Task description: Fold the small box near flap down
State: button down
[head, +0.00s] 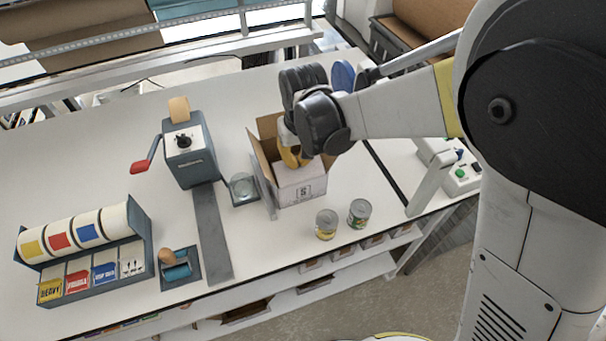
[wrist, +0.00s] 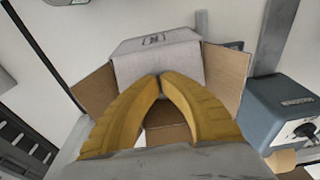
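The small box (head: 303,190) stands on the white table, its marked front facing me. Its near flap (wrist: 157,67) shows as a white panel lying inward over the near part of the opening. Brown side flaps stand out at the left (wrist: 95,90) and right (wrist: 226,76) in the wrist view. My gripper (head: 293,158) is over the box; its yellow fingers (wrist: 160,77) are together at the tips, with nothing seen between them. The tips are at the near flap's inner edge; whether they touch it I cannot tell. The far part of the box is partly hidden by the fingers.
A grey tape dispenser (head: 188,152) and a glass dish (head: 243,187) stand left of the box. A label rack (head: 85,250) is at the far left. The table's left back is clear.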

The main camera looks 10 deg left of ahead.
jog(key=shift+f+b, duration=1)
jog(key=shift+f, duration=0.2)
dwell(0.4)
jog(key=shift+r, duration=0.15)
notch_tip(320, 180, up, 9)
jog(key=p, duration=0.6)
dwell(0.4)
